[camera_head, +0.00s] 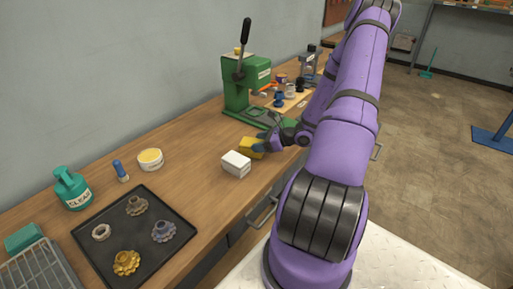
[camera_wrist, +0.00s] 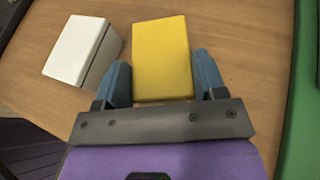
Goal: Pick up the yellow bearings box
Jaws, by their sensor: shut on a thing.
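The yellow bearings box (camera_head: 251,147) is on or just above the wooden bench, right of a white box. In the wrist view the yellow box (camera_wrist: 161,55) sits between the two blue fingers of my gripper (camera_wrist: 162,82). The fingers are shut on its near end, and its top faces the camera. In the head view my gripper (camera_head: 262,143) reaches the box from the right and hides part of it. I cannot tell whether the box still touches the bench.
The white box (camera_head: 236,164) stands close beside the yellow box, also in the wrist view (camera_wrist: 79,48). A green press (camera_head: 240,85) stands behind. A black tray (camera_head: 92,235) with gears lies at the front left. The wooden bench (camera_head: 195,170) is clear between tray and white box.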

